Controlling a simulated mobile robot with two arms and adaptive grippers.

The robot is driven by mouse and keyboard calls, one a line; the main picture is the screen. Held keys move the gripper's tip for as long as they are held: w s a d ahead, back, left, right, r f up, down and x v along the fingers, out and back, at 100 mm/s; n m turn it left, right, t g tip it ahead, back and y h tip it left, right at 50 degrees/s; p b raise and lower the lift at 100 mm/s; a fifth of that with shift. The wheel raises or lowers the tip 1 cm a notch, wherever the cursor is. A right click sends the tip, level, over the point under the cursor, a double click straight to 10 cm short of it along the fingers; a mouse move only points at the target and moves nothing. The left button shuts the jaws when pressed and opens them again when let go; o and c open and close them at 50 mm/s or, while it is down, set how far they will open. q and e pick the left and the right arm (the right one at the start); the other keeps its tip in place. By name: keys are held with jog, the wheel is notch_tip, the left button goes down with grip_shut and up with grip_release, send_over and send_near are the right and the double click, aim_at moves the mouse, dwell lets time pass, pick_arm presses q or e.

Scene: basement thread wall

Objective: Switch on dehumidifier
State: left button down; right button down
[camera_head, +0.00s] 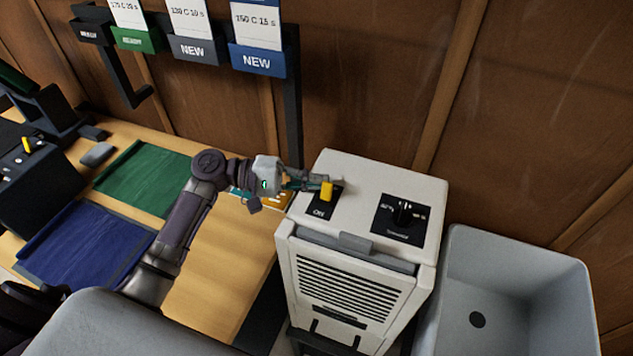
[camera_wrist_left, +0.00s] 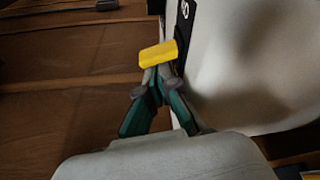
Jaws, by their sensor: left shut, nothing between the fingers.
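The dehumidifier (camera_head: 350,225) is a white box with a slatted front grille, standing right of the wooden table. On its top is a black plate marked "ON" with a yellow switch lever (camera_head: 327,191). To the right is a black dial (camera_head: 403,213) on a second plate. My left gripper (camera_head: 312,184) is shut and empty, its fingertips at the left side of the yellow lever. In the left wrist view the yellow lever (camera_wrist_left: 158,54) sits right at the closed fingertips (camera_wrist_left: 160,75); I cannot tell whether they touch. My right gripper is not in view.
A grey open bin (camera_head: 520,290) stands right of the dehumidifier. The wooden table (camera_head: 215,275) holds a green cloth (camera_head: 145,178), a blue cloth (camera_head: 80,245) and a dark machine (camera_head: 35,180). Labelled card holders (camera_head: 257,60) hang on the wooden wall behind.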

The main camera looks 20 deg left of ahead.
pick_arm(q)
jog(key=shift+s+m+h+b, duration=0.3)
jog(key=shift+m+b, duration=0.7)
jog(key=shift+b, duration=0.85)
jog(key=shift+s+m+h+b, duration=0.2)
jog(key=shift+m+h+b, duration=0.2)
jog(key=shift+m+b, duration=1.05)
jog(key=shift+s+r+b, duration=0.1)
jog(key=shift+b, duration=0.65)
jog(key=shift+r+n+p, duration=0.25)
jog(key=shift+p, duration=0.1)
jog(key=shift+a, duration=0.1)
jog(key=v, duration=1.1)
jog(key=shift+s+a+f, duration=0.2)
jog(key=shift+s+a, duration=0.1)
jog(key=shift+a, duration=0.05)
